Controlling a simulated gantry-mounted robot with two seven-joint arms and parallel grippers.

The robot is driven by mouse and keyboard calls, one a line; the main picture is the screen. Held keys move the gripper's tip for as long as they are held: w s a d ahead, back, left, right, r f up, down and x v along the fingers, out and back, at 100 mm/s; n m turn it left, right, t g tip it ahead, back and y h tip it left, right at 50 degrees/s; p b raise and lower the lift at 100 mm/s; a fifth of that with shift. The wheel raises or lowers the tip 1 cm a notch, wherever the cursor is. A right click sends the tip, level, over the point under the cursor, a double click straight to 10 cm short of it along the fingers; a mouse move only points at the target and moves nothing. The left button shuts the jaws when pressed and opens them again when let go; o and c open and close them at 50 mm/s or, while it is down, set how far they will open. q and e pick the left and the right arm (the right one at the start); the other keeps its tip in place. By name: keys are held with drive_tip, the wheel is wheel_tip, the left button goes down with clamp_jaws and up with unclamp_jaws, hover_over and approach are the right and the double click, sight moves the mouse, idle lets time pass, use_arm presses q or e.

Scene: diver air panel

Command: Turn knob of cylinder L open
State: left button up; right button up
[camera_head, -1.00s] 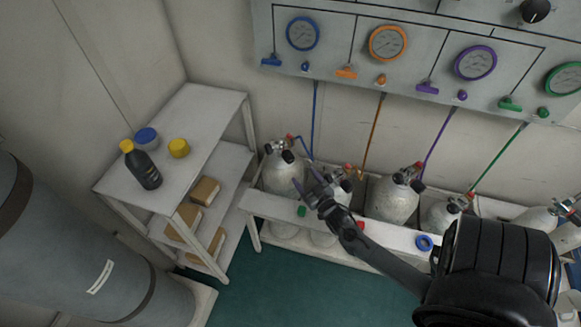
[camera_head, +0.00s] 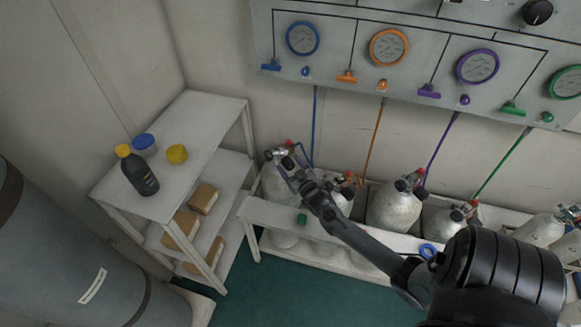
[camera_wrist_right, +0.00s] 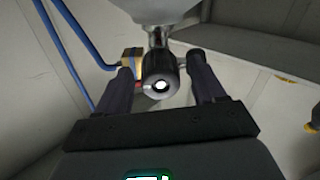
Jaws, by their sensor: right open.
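The leftmost grey cylinder (camera_head: 275,186), nearest the blue hose, stands in the white rack; no letter on it is readable. Its black valve knob (camera_head: 287,162) is at its top. My right gripper (camera_head: 291,172) reaches it from the lower right. In the right wrist view, the round black knob (camera_wrist_right: 158,86) with a bright centre sits between the two dark fingers of my right gripper (camera_wrist_right: 160,76). The fingers are open, one on each side, and I see no clear grip. My left gripper is not in view.
More grey cylinders (camera_head: 395,207) stand to the right in the white rack (camera_head: 385,236). The gauge panel (camera_head: 420,85) hangs above. A white shelf (camera_head: 205,125) with a black bottle (camera_head: 140,175) is at left. A blue hose (camera_wrist_right: 75,55) runs beside the knob.

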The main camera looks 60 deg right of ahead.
drive_tip(key=shift+c, duration=0.3)
drive_tip(key=c, duration=1)
